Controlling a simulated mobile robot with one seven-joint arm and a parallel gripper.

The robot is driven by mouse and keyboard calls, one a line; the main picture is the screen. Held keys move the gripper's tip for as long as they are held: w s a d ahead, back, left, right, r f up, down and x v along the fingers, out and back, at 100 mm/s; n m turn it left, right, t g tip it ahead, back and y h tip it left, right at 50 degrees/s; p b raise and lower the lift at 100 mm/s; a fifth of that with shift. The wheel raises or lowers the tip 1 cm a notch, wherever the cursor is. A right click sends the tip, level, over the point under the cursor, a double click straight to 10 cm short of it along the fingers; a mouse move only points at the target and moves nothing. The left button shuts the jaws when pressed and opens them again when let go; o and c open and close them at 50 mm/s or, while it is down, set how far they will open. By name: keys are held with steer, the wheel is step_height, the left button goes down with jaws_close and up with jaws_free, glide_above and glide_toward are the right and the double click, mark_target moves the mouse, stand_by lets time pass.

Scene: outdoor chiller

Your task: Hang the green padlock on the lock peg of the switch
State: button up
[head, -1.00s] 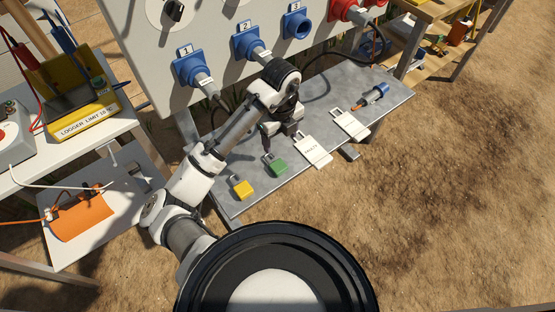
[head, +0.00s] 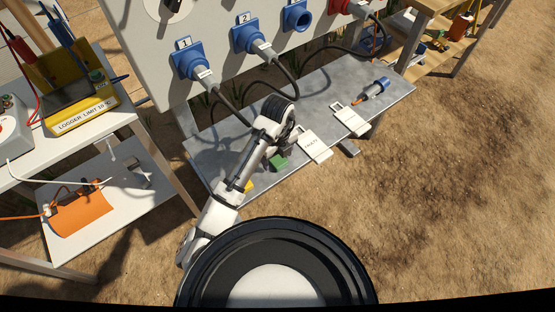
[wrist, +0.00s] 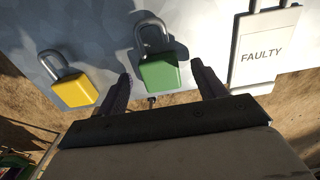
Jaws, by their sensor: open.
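The green padlock (wrist: 160,73) lies on the metal table, its shackle pointing away from my gripper in the wrist view. My gripper (wrist: 160,82) is open, with one finger on each side of the padlock's lower end and nothing gripped. In the head view the padlock (head: 278,163) shows partly beside my arm, which covers the gripper. The yellow padlock (wrist: 74,85) lies to the left; in the head view only a bit of it (head: 248,187) shows. The switch's dark handle (head: 174,6) is at the top edge of the grey panel; its lock peg cannot be made out.
White tags lie right of the padlock, one reading FAULTY (wrist: 262,50). A blue plug (head: 377,88) lies at the table's (head: 330,83) right end. Numbered blue sockets (head: 192,65) with cables hang above it. A logger shelf (head: 72,137) stands left.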

steer(key=shift+f, duration=0.15)
steer(key=c, duration=1.1)
step_height(320, 180, up, 10)
steer(key=shift+r+p, duration=0.1)
steer(key=shift+p, duration=0.35)
steer(key=o, duration=0.4)
steer(key=c, duration=0.8)
